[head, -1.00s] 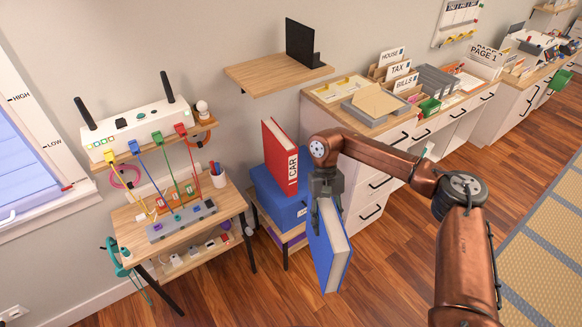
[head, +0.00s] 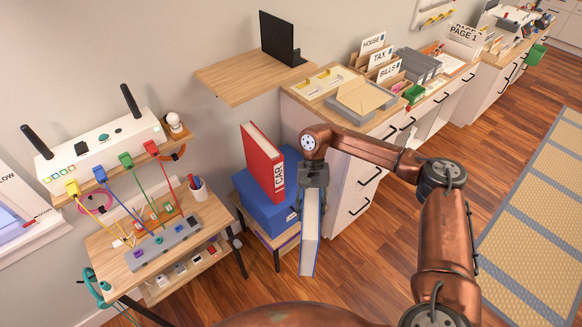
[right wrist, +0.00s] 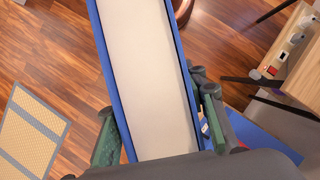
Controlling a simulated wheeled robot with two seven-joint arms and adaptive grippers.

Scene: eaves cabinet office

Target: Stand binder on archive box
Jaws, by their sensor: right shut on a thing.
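My right gripper (head: 313,185) is shut on a blue binder (head: 310,236), which hangs upright below it with its pale page edge showing. In the right wrist view the binder (right wrist: 148,75) lies between the two green-padded fingers (right wrist: 160,128). The archive box (head: 268,208) is blue and stands on a low wooden stand just left of the held binder. A red binder labelled CAR (head: 262,161) stands upright on the box. The held binder is apart from the red one, in front and to the right of the box. My left gripper is not in view.
A wall shelf (head: 245,80) with a black bookend (head: 281,40) is above the box. A white drawer cabinet (head: 350,185) stands close on the right. A cable table (head: 150,250) is on the left. Wood floor lies open in front.

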